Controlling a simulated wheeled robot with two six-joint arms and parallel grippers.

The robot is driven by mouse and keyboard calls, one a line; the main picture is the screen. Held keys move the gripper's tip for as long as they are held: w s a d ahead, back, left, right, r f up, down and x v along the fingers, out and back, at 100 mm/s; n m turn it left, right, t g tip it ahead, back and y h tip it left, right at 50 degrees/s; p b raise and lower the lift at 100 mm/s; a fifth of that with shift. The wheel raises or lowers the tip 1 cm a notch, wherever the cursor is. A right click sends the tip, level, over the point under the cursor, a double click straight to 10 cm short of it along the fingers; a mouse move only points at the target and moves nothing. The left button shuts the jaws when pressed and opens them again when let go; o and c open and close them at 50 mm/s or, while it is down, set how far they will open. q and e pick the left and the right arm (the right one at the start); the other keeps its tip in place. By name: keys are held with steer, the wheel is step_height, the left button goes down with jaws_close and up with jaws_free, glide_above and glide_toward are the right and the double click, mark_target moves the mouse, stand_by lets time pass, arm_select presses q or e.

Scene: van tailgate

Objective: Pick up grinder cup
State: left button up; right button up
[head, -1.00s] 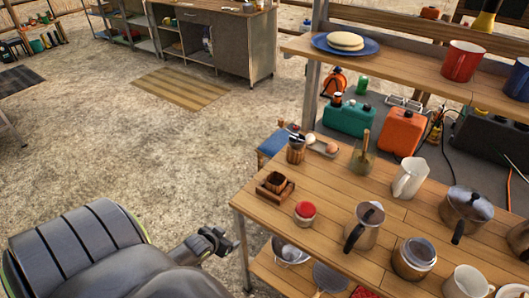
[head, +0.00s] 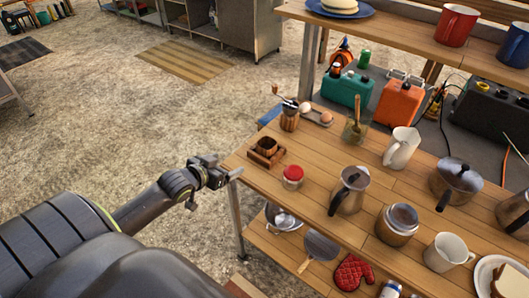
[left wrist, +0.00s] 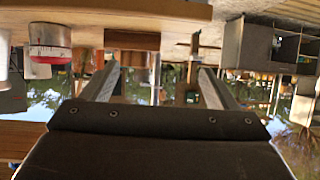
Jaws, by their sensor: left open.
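The grinder cup (head: 267,144) looks like a small dark wooden cup, sitting in a square wooden holder (head: 264,159) near the table's left edge. The wooden grinder (head: 289,120) with its crank stands just behind it. My left gripper (head: 232,172) is at the table's left edge, to the left of the holder and apart from it. In the left wrist view, which is upside down, its two fingers (left wrist: 155,78) are spread with nothing held between them. A brown wooden shape (left wrist: 131,40) shows beyond the fingers, probably the holder. My right gripper is not in view.
The floor left of the table (head: 234,163) is open.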

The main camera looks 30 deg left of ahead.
arm_select(q)
steer(key=d+r+h, duration=0.1)
steer(key=d+r, duration=0.2)
steer(key=r, duration=0.2)
glide_toward(272, 141)
steer(key=shift+w+a+f+m+t+b, duration=0.15)
steer(key=shift+w+f+m+t+b, duration=0.25)
steer(key=shift+f+b, duration=0.1)
steer(key=shift+x, duration=3.05)
steer(key=shift+s+f, duration=0.1)
steer(key=c, duration=1.1)
